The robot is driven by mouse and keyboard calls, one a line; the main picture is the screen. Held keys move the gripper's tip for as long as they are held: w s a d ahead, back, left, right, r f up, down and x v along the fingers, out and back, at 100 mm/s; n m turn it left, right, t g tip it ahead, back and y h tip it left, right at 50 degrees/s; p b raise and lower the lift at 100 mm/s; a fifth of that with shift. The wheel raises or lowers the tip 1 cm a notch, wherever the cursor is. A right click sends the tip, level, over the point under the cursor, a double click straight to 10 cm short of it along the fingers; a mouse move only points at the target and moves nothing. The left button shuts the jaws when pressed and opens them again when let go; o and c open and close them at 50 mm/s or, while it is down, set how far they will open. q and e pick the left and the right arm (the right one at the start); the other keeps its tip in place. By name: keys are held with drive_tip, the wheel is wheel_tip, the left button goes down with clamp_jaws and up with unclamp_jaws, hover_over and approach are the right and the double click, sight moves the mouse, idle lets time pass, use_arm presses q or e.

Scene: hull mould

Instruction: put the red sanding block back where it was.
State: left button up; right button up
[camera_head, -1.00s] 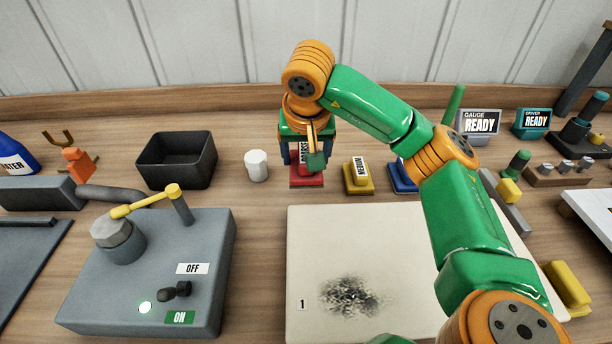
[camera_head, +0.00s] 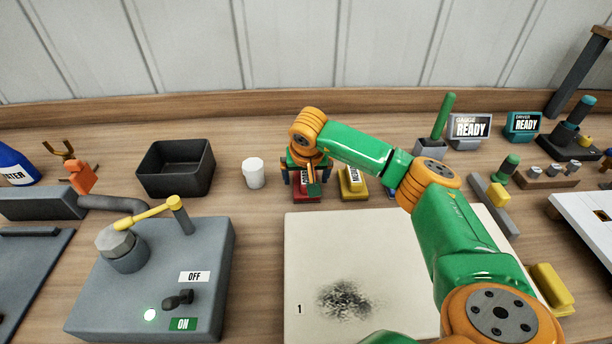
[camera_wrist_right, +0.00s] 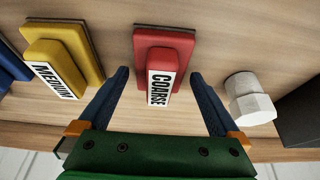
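The red sanding block (camera_head: 307,195), labelled COARSE, lies on the wooden bench left of the yellow MEDIUM block. It also shows in the right wrist view (camera_wrist_right: 160,40), in line with the yellow block. My right gripper (camera_head: 311,182) is over it. In the wrist view the two blue fingers (camera_wrist_right: 160,73) are spread wide on either side of the red block's raised handle, with clear gaps on both sides. The gripper hides part of the block in the head view. My left gripper is not in view.
The yellow MEDIUM block (camera_head: 353,184) sits close on the right, with a blue block (camera_wrist_right: 12,66) beyond it. A white cup-like piece (camera_head: 253,172) and a black bin (camera_head: 175,168) stand left. A pale panel (camera_head: 350,250) with a dark smudge lies in front.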

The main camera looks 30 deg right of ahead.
drive_tip(key=shift+r, duration=0.3)
drive_tip(key=v, duration=1.1)
drive_tip(key=shift+s+a+r+b, duration=0.15)
drive_tip(key=shift+r+b, duration=0.15)
drive_tip(key=shift+b, duration=0.05)
